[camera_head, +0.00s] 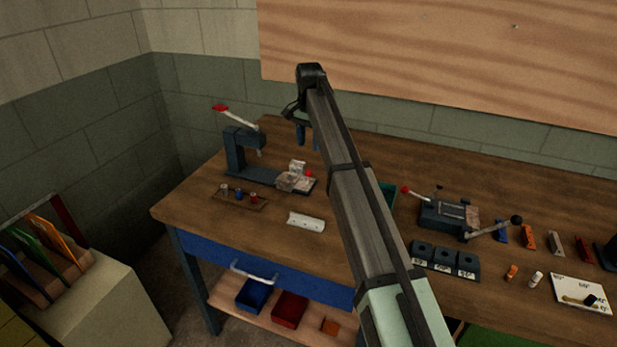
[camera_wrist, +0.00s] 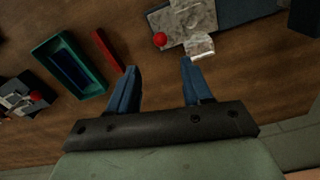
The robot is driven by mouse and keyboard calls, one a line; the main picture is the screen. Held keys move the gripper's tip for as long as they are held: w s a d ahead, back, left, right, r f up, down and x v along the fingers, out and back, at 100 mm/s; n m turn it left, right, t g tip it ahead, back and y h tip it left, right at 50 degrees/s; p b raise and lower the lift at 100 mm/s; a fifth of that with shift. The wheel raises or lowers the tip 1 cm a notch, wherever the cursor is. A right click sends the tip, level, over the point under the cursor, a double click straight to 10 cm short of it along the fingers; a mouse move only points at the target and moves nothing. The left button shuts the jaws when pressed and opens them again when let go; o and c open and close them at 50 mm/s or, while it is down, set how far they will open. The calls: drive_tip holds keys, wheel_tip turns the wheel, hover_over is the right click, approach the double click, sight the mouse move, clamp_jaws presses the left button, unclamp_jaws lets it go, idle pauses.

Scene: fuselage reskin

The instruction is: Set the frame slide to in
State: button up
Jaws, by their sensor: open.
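No part is labelled as the frame slide. A grey metal block (camera_head: 291,181) with a red ball knob (camera_head: 309,174) sits on the blue base (camera_head: 262,177) of the bench press; it may be the slide. In the wrist view the block (camera_wrist: 190,18) and red knob (camera_wrist: 160,40) are just beyond my fingertips. A small pale silvery piece (camera_wrist: 200,46) is at the block's near edge. My gripper (camera_wrist: 158,68) is open, its blue fingers apart with only bare table between them. In the head view my gripper (camera_head: 308,138) hangs above the bench behind the block, partly hidden by my arm.
The press (camera_head: 237,152) has a raised red-tipped lever. A teal tray (camera_wrist: 68,65) and a red bar (camera_wrist: 107,50) lie left in the wrist view. A lever fixture (camera_head: 447,216) stands right. A white part (camera_head: 306,221) and a small rack (camera_head: 239,197) lie in front.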

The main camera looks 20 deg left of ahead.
sight(309, 174)
wheel_tip(309, 174, down, 14)
drive_tip(key=shift+r, duration=0.15)
idle(0.5)
clamp_jaws()
idle(0.4)
